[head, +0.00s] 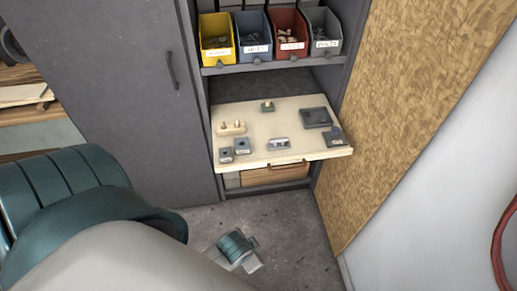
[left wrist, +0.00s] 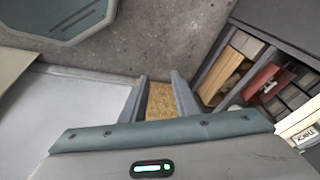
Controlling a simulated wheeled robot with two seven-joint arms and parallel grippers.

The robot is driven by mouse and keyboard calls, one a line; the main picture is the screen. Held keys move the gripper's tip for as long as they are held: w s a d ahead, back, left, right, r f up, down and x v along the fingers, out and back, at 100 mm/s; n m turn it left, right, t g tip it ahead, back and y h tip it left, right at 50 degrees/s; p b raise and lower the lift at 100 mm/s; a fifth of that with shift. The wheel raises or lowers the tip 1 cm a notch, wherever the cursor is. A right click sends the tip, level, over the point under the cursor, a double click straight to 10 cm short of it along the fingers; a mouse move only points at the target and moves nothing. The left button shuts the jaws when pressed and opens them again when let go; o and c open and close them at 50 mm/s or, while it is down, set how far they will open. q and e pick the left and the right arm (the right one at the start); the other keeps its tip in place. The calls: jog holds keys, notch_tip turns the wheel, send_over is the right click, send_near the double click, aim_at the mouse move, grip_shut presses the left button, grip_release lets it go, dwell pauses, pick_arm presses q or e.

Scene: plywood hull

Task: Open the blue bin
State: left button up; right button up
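The blue bin (head: 255,42) stands on the cabinet's upper shelf in the head view, between the yellow bin (head: 217,42) and the red bin (head: 289,38). It has a white label on its front and small parts inside, and its top looks uncovered. My left gripper (left wrist: 159,78) shows in the left wrist view with its two fingers apart and nothing between them. Speckled brown board shows behind the gap. I cannot make out the blue bin in that view. My right gripper is not in view.
A grey bin (head: 323,38) stands right of the red one. Below, a pale pull-out board (head: 255,155) carries several small parts and juts out over the floor. A closed grey door (head: 120,90) is on the left, a chipboard panel (head: 400,100) on the right.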

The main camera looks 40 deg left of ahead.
pick_arm(q)
jog(key=w+a+r+m+t+y+p, duration=0.1)
jog(key=w+a+r+m+y, duration=0.3)
jog(key=w+r, duration=0.6)
jog(key=w+a+r+m+t+y, duration=0.4)
jog(key=w+a+r+m, duration=0.4)
jog(key=r, duration=0.5)
jog(key=w+a+r+m+t+y+p, duration=0.1)
jog(key=w+a+r+m+t+y, duration=0.2)
jog(key=w+a+r+m+y, duration=0.2)
jog(key=w+a+r+m, duration=0.1)
jog(key=w+r+m, duration=0.2)
jog(key=w+r, duration=0.4)
jog(key=shift+w+a+p, duration=0.3)
jog(key=shift+w+a, duration=0.1)
jog(key=shift+w, duration=0.2)
